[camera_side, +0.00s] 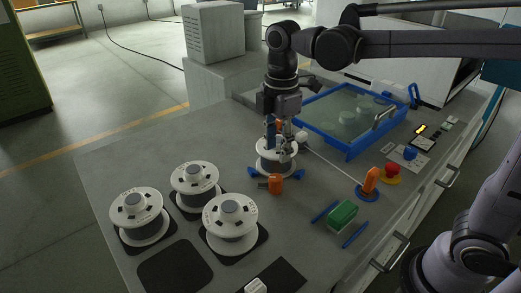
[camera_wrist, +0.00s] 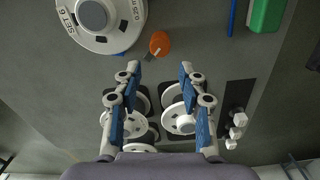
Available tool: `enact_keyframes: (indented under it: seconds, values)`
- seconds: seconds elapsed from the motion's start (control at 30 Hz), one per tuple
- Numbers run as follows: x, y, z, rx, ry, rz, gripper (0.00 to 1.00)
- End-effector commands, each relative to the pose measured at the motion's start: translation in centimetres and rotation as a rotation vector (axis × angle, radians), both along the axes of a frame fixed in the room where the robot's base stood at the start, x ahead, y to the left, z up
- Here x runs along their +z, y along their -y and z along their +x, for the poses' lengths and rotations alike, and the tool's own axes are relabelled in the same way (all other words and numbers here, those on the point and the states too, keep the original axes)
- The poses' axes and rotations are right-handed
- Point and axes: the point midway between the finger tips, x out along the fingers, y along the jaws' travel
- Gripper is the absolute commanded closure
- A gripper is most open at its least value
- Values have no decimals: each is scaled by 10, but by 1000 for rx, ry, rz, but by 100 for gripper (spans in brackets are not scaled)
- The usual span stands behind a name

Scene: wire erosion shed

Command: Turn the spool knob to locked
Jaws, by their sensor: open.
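The orange spool knob (camera_side: 276,184) stands on the bench in front of the mounted white spool (camera_side: 264,165), which has blue feet. In the wrist view the knob (camera_wrist: 159,43) is a round orange cap with a pale pointer toward the lower left; its lock marking cannot be read. The mounted spool (camera_wrist: 68,32) lies to its left there. My gripper (camera_wrist: 159,70) is open and empty, its two blue-padded fingers apart, with the knob just beyond the fingertips. In the side view my gripper (camera_side: 279,135) hangs over the mounted spool and partly hides it.
Several white spools (camera_side: 140,215) stand on dark pads at left; one pad (camera_side: 175,268) is empty. A blue-framed tank (camera_side: 350,152) is behind right. An orange lever (camera_side: 370,180), red button (camera_side: 391,170) and green block (camera_side: 342,214) are at right.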

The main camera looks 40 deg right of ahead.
Motion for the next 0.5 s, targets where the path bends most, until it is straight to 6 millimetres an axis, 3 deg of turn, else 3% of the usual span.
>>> enact_keyframes:
  seconds: [0.17,0.5]
  values:
    - [-9,-1,1,17,-7,-2,59]
    - [-57,-1,1,14,-5,-1,59]
